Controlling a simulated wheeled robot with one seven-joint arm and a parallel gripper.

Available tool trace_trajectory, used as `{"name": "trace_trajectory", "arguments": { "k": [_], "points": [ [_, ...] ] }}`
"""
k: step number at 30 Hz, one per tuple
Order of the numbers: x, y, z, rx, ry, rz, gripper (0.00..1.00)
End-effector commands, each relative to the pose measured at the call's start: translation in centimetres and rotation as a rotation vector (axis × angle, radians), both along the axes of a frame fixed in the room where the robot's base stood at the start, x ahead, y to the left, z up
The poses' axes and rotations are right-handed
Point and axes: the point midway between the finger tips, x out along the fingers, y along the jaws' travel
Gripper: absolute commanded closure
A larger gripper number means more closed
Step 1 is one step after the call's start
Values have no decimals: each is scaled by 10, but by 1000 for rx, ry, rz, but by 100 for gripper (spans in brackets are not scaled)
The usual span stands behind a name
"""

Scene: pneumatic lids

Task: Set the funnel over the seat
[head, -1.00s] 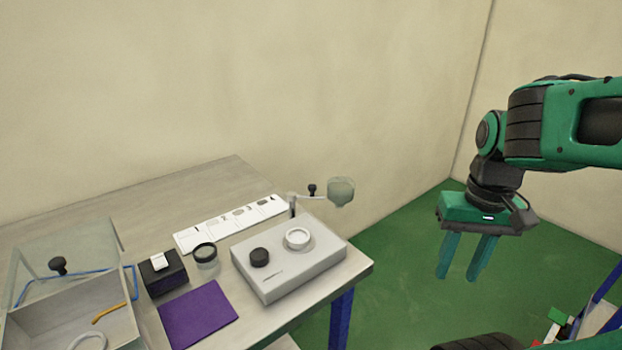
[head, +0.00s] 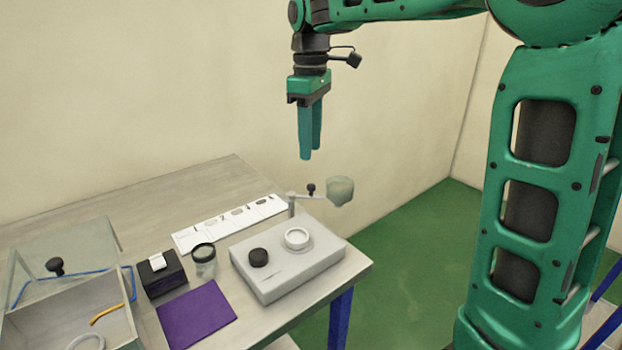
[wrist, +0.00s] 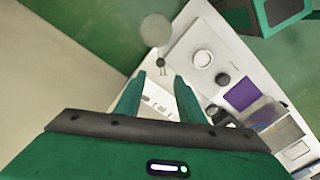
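The funnel (head: 340,190) is a cloudy, translucent cup at the right end of a thin swing arm (head: 308,194), which has a small black knob (head: 311,187). The funnel hangs out to the right, past the table's back edge, apart from the seat. The seat (head: 297,238) is a white ring on top of a pale grey box (head: 285,277), with nothing over it. The wrist view also shows the funnel (wrist: 156,29) and the seat (wrist: 202,58). My gripper (head: 310,156) points down in the air above the swing arm. Its fingers are apart and empty.
A black dial (head: 258,257) is on the box's left. Further left are a glass jar with a black rim (head: 203,262), a black block (head: 162,274), a purple mat (head: 196,315) and a clear-lidded bin (head: 70,328). A white picture strip (head: 228,223) lies behind.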

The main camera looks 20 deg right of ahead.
Motion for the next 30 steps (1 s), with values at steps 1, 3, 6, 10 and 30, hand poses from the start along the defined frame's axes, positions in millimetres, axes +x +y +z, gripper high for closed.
{"name": "trace_trajectory", "arguments": {
  "k": [1,3,6,10,30],
  "points": [
    [-1,-1,-8,0,3,-1,65],
    [-1,-1,-20,-1,3,-3,65],
    [-1,-2,-38,-1,3,-4,65],
    [-1,-2,-60,-1,3,-6,65],
    [-1,-3,-95,0,0,-7,69]
  ]
}}
